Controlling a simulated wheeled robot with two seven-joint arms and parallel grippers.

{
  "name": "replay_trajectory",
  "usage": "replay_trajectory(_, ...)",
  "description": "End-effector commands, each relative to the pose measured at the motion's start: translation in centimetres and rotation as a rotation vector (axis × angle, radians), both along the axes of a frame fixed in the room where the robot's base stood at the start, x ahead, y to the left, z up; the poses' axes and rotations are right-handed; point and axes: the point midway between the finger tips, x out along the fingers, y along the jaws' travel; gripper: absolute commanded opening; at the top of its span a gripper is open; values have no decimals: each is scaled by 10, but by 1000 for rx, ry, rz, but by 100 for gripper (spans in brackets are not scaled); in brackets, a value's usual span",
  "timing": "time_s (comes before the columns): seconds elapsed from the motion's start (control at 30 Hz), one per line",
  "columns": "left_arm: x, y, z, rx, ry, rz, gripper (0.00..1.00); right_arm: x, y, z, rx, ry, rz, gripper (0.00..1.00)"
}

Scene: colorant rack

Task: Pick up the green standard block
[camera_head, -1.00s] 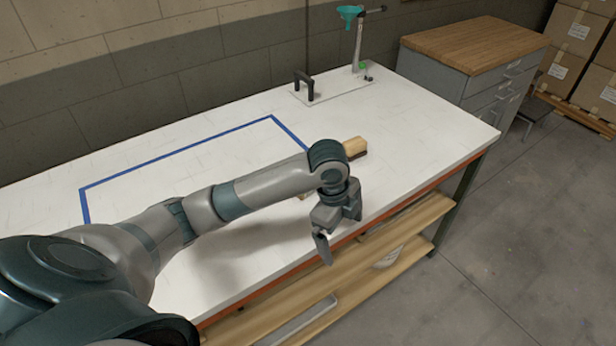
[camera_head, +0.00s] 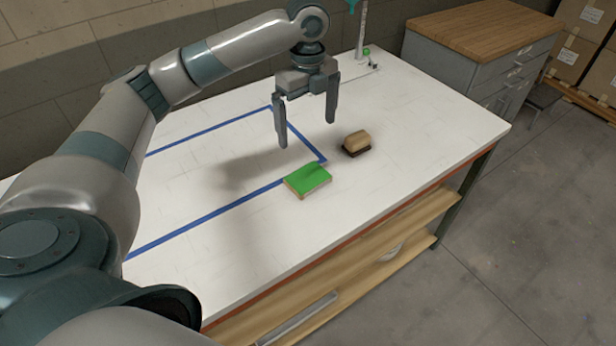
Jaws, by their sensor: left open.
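The green block (camera_head: 308,179) is a flat piece with a bright green top and tan sides. It lies on the white table near the front edge, by the near right corner of the blue tape outline. My left gripper (camera_head: 307,133) is open and empty, fingers pointing down. It is above the table, up and behind the block in the picture, and apart from it. My right gripper is not in view.
A brush with a wooden back (camera_head: 357,142) lies right of the block. Blue tape (camera_head: 215,212) marks a rectangle on the white table (camera_head: 420,140). A stand (camera_head: 361,35) is at the back. The table's right part is clear.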

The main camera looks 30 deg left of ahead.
Motion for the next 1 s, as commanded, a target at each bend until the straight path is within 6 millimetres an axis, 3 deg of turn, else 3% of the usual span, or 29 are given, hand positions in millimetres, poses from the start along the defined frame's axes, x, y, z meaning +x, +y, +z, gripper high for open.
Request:
replay_trajectory(0.37, 0, 0, -16, 0, 2, 1, 100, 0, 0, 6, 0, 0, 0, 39)
replay_trajectory(0.8, 0, 0, -91, 0, 2, 2, 100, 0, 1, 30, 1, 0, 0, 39)
replay_trajectory(1.0, 1, 0, -116, 0, 0, 2, 100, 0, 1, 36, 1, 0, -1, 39)
